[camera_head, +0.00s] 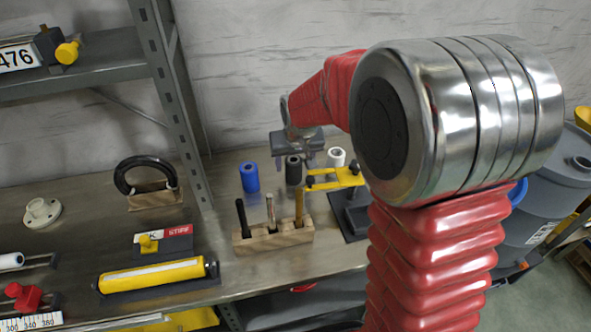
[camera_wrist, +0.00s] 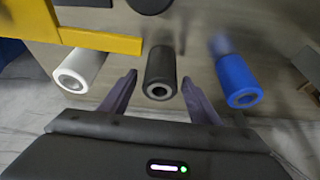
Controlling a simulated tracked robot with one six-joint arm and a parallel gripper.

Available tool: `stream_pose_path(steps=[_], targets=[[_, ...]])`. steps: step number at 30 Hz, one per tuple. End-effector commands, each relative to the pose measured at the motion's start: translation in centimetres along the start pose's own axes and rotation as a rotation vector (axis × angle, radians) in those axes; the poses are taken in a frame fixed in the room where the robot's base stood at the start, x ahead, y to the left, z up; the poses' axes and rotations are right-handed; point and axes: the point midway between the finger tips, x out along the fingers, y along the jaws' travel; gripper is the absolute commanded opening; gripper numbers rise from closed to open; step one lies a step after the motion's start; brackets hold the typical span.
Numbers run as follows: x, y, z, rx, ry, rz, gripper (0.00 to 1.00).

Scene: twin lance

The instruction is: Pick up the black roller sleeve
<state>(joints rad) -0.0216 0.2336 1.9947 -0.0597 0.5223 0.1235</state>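The black roller sleeve (camera_head: 293,171) stands upright on the bench between a blue sleeve (camera_head: 249,177) and a white sleeve (camera_head: 337,157). In the wrist view the black sleeve (camera_wrist: 160,70) lies between the two fingers of my gripper (camera_wrist: 158,84), with a gap visible on each side. My gripper is open. In the head view my gripper (camera_head: 296,150) is just above and in front of the black sleeve's top. The white sleeve (camera_wrist: 80,68) and the blue sleeve (camera_wrist: 236,78) flank the fingers in the wrist view.
A yellow-armed stand (camera_head: 336,178) is close to the right of the black sleeve; its yellow bar (camera_wrist: 100,40) shows in the wrist view. A wooden block (camera_head: 273,238) with upright tools stands in front. A shelf post (camera_head: 178,95) is at left, the wall behind.

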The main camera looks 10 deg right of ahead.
Motion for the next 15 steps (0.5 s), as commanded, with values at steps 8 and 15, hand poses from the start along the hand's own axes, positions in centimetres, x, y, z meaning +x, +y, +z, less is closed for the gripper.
stream_pose_path(steps=[8, 15], targets=[[0.00, 0.01, 0.00, 0.000, 0.000, 0.000, 0.36], [0.00, 0.02, 0.01, 0.000, 0.000, 0.000, 0.19]])
